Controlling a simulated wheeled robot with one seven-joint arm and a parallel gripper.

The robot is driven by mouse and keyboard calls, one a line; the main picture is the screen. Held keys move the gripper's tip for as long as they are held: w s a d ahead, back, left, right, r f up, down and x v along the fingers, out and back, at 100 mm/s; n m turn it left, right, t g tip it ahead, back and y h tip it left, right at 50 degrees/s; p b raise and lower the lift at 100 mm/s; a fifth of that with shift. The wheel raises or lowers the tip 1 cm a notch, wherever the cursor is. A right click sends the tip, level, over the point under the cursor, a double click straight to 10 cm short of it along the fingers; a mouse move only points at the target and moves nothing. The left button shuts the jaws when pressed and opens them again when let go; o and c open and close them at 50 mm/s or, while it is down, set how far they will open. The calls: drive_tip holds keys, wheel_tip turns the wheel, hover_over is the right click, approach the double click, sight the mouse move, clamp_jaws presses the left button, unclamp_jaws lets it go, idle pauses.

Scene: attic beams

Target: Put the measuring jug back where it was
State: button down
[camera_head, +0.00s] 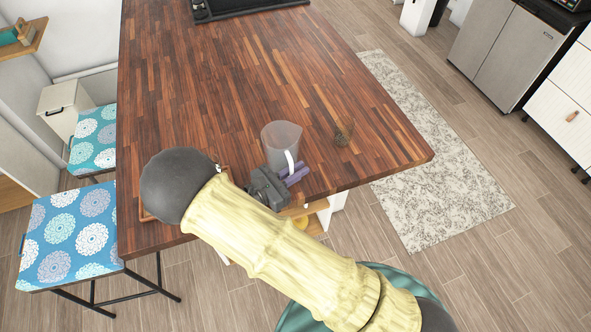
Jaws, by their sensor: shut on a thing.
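The measuring jug (281,147) is translucent grey with a pale handle. It is upright at the near edge of the wooden table (240,80). The arm comes in from the lower right and hides part of the table's near edge. I cannot tell whether the jug's base touches the tabletop.
A black tray (245,8) lies at the far end of the table. Blue patterned stools (70,235) stand at the left. The middle of the tabletop is clear.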

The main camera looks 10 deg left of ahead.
drive_tip(key=shift+s+f, duration=0.1)
drive_tip(key=shift+f, duration=0.15)
drive_tip(key=c, duration=1.5)
unclamp_jaws()
drive_tip(key=shift+r, duration=0.2)
drive_tip(key=b+v, duration=0.2)
drive_tip(key=v, duration=0.8)
drive_tip(key=shift+s+a+f+b, duration=0.1)
drive_tip(key=shift+s+a+b, duration=0.2)
drive_tip(key=shift+b, duration=0.05)
drive_tip(key=shift+s+a, duration=0.4)
drive_tip(key=shift+s, duration=0.05)
